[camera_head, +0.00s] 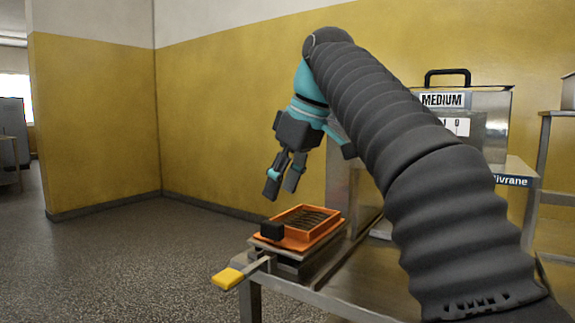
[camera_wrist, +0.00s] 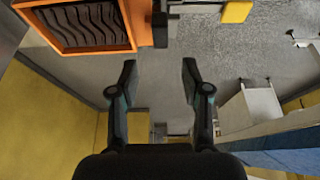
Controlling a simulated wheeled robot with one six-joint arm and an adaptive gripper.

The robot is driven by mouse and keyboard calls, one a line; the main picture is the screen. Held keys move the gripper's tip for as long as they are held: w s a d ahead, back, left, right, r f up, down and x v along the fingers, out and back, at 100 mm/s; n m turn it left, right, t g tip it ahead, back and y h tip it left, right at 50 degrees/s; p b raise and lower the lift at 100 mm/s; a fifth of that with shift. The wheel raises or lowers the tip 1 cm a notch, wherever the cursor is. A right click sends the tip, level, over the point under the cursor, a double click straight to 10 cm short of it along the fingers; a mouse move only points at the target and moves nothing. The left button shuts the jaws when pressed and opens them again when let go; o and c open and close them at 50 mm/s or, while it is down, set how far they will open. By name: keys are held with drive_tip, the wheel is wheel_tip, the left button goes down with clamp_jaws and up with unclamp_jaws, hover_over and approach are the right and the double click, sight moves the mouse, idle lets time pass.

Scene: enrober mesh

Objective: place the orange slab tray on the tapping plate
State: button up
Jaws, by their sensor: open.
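The orange slab tray (camera_head: 318,233) sits on a flat grey metal plate (camera_head: 262,245), apparently the tapping plate, at the near left end of the steel table. The tray holds dark, wavy-ridged contents and has a black block-like grip (camera_head: 271,230) on its left end. In the wrist view the tray (camera_wrist: 95,48) is at the upper left, with its black grip (camera_wrist: 160,24) beside it. My gripper (camera_head: 280,190) is open and empty, above and slightly left of the tray, apart from it.
A yellow-ended lever (camera_head: 228,278) sticks out left of the plate; its yellow end shows in the wrist view (camera_wrist: 236,12). A steel machine (camera_head: 493,110) labelled MEDIUM stands behind my arm. A yellow wall is behind; the floor at left is clear.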

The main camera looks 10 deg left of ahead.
drive_tip(key=shift+v, duration=1.5)
